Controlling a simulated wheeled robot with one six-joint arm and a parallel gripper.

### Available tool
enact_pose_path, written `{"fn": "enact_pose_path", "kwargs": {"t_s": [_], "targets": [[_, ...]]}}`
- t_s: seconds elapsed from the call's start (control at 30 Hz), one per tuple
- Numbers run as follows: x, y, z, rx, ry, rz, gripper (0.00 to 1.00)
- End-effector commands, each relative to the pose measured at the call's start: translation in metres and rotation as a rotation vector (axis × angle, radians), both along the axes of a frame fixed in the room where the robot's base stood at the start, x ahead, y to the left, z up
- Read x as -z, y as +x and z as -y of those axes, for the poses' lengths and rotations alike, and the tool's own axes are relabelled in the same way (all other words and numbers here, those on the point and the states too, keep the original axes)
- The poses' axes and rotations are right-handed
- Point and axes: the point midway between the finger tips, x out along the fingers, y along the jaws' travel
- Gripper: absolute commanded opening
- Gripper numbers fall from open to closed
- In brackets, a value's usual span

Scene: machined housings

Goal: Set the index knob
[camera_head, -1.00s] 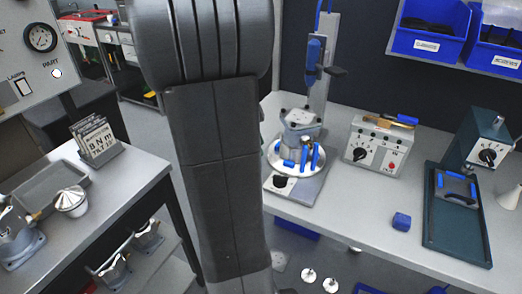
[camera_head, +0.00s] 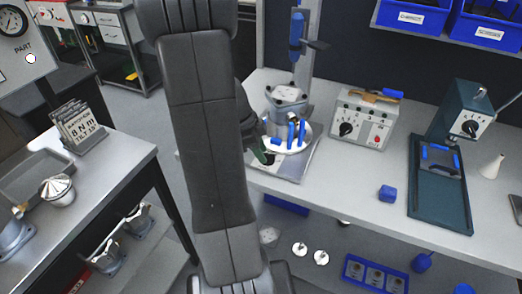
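A fixture with a round silver plate (camera_head: 292,146) stands at the left end of the right bench, on a flat grey base (camera_head: 292,171). It carries a machined housing (camera_head: 287,99) and several blue pins. The black knob at the base's front left corner is now hidden behind my arm and gripper. My gripper (camera_head: 263,157) shows only partly, as a dark green-edged tip beside the plate, low over that corner. My arm covers the rest of it. I cannot tell whether it touches the knob or is open or shut.
A grey control box (camera_head: 363,120) with a black dial and red button stands right of the fixture. A dark green press (camera_head: 440,185) is further right. A blue block (camera_head: 387,193) lies in front. The left bench (camera_head: 120,165) holds a sign, a tray and metal parts.

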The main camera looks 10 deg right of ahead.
Motion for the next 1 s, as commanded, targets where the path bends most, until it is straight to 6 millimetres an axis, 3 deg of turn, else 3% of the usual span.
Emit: {"fn": "enact_pose_path", "kwargs": {"t_s": [0.33, 0.5, 1.0], "targets": [[0.0039, -0.0004, 0.0017, 0.001, 0.001, 0.001, 0.34], [0.0038, -0.0004, 0.0015, 0.001, 0.001, 0.001, 0.0], [0.0071, -0.0025, 0.0009, -0.089, 0.001, 0.002, 0.0]]}}
